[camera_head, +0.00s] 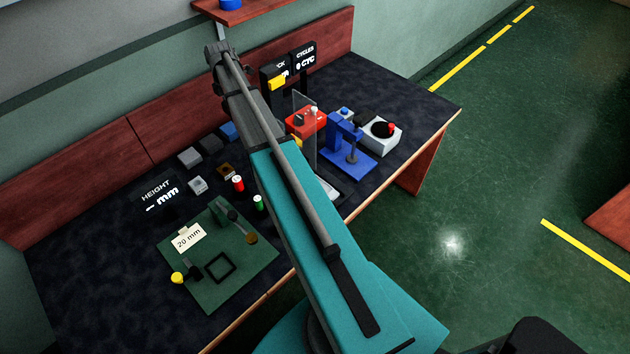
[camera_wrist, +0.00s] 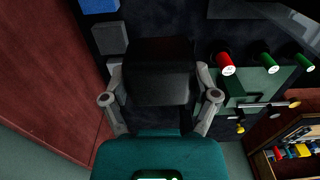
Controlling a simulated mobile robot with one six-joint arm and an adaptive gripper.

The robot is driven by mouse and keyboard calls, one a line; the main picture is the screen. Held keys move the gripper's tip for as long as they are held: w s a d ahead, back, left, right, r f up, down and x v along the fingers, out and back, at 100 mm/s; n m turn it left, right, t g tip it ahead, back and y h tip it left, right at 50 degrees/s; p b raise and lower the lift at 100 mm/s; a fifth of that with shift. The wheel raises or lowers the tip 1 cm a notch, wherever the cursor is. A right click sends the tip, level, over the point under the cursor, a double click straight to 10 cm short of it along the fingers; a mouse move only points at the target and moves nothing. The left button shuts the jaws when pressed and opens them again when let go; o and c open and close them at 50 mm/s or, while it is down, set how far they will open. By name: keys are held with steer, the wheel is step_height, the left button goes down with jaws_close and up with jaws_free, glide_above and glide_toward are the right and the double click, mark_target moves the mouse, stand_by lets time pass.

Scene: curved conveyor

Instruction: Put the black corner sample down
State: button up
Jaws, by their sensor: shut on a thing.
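My gripper (camera_wrist: 160,92) shows in the wrist view, its two grey fingers on either side of a black block, the black corner sample (camera_wrist: 155,70). It is shut on this block. The block hides much of the dark surface below, so I cannot tell its height or whether it touches anything.
The dark bench top (camera_head: 95,255) holds a row of small blocks, including a blue block (camera_head: 228,130), which also shows in the wrist view (camera_wrist: 98,5). A red cylinder (camera_head: 238,184), a green cylinder (camera_head: 258,202) and a green board (camera_head: 205,290) stand nearer. A red back panel (camera_head: 80,185) borders the bench.

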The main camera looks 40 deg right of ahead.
step_height(320, 180, up, 10)
steer(key=p, duration=0.9)
